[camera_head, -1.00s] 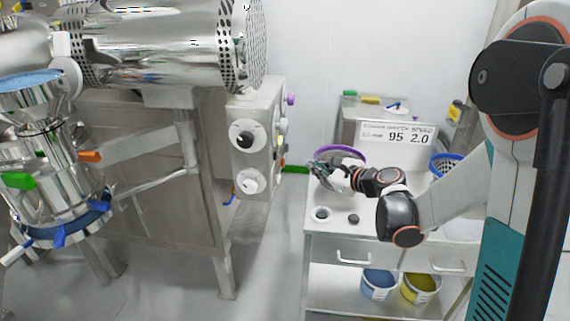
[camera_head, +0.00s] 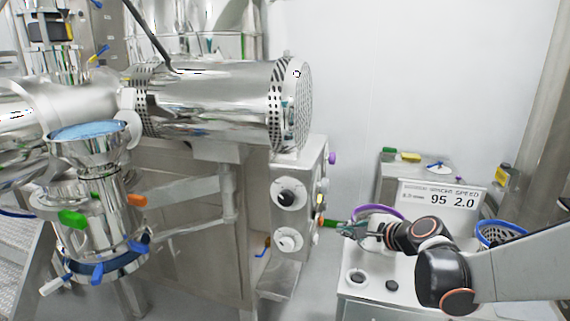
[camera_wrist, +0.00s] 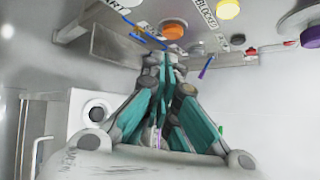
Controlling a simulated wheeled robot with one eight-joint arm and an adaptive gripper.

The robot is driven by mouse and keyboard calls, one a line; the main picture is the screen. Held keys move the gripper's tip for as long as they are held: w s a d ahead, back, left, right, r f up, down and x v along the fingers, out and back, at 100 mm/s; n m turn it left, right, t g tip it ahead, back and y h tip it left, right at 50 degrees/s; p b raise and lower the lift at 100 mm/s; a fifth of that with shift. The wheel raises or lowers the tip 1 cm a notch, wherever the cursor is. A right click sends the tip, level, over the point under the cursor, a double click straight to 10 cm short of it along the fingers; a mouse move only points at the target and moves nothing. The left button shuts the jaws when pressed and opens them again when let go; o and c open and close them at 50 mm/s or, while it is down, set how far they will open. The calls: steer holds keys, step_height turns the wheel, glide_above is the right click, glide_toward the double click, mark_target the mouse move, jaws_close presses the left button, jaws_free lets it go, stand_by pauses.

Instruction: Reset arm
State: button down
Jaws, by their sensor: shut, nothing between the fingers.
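My gripper (camera_head: 348,229) is at the end of my arm, above the left part of a white worktop in the head view, left of the speed display sign. Its teal fingers come together in the wrist view (camera_wrist: 167,75), and it is shut with nothing held. A purple-rimmed bowl (camera_head: 379,211) stands just behind the gripper and is partly hidden by it. In the head view the gripper tip lies close to the right side of the machine's control box.
The control box (camera_head: 287,219) with dials stands to the left, under a steel drum (camera_head: 215,105). A white sign (camera_head: 438,200) reads "95 2.0". A blue-rimmed basket (camera_head: 501,233) is at right. The wrist view shows an orange button (camera_wrist: 172,29) and a yellow one (camera_wrist: 228,8).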

steer(key=s+d+n+g+h, duration=0.1)
steer(key=s+n+g+h, duration=0.2)
steer(key=s+n, duration=1.6)
steer(key=s+h+b, duration=0.1)
steer(key=s+h, duration=0.2)
steer(key=s, duration=0.7)
steer(key=shift+r+g, duration=0.2)
steer(key=shift+g, duration=0.2)
steer(key=c, duration=2.3)
jaws_free()
steer(key=shift+d, duration=0.1)
